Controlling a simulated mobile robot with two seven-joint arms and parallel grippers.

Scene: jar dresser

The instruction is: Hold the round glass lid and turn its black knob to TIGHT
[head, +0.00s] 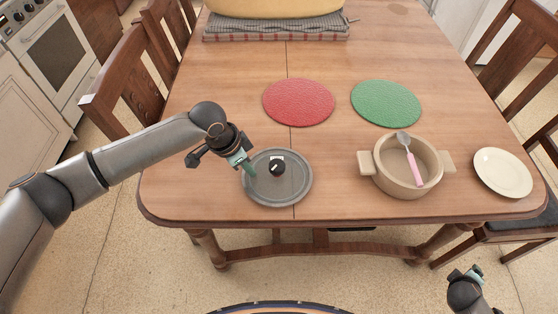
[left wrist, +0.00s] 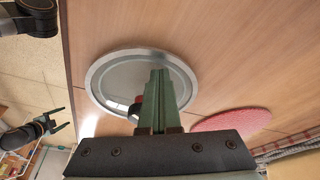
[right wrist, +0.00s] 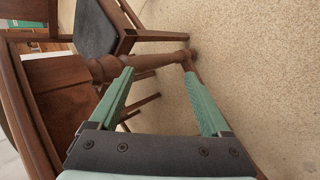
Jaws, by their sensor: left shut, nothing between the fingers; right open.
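The round glass lid (head: 292,191) lies flat on the wooden table near its front edge, left of the pot. Its black knob (head: 277,168) stands at the lid's middle and has a pale mark; the word TIGHT cannot be read. My left gripper (head: 251,172) is shut and empty, its tips over the lid's left part beside the knob. In the left wrist view the shut fingers (left wrist: 158,95) cover part of the lid (left wrist: 110,80) and most of the knob (left wrist: 135,108). I cannot tell whether they touch the lid. My right gripper (right wrist: 160,95) is open and empty, off the table.
A beige pot (head: 388,181) with a pink-handled spoon (head: 412,163) stands right of the lid, and a cream plate (head: 502,173) further right. Red (head: 298,102) and green (head: 386,104) mats lie behind. Chairs flank the table. The table's left front is clear.

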